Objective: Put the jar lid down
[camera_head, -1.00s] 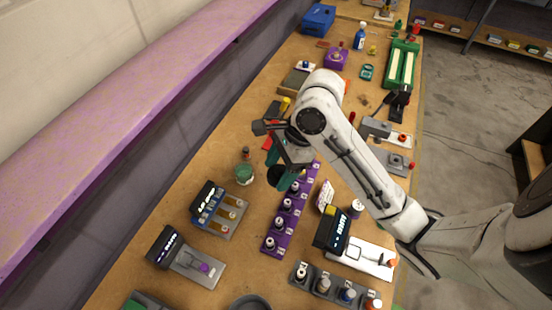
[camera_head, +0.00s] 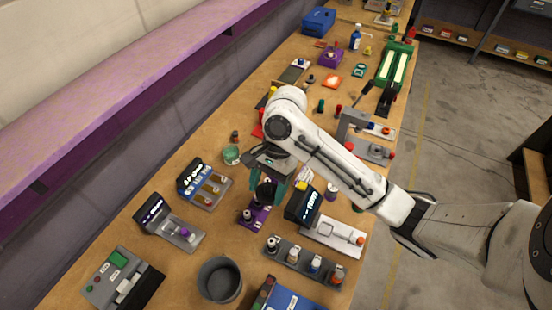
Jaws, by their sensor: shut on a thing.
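My gripper (camera_head: 268,187) is shut on a dark round thing, which I take to be the jar lid (camera_head: 266,191). Its teal fingers stand on either side of the lid. The gripper points down above the bench, over the purple slotted strip (camera_head: 247,216), much of which the gripper and arm hide. I cannot tell how high the lid is above the strip. A small green glass jar (camera_head: 231,155) stands on the bench to the left of the gripper.
A blue device with keys (camera_head: 203,184) and a grey device (camera_head: 170,226) stand left of the gripper. A rack of small bottles (camera_head: 303,263) and a dark grey bowl (camera_head: 219,280) are nearer. A white scale-like device (camera_head: 333,237) is right. Bare bench shows between the jar and wall.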

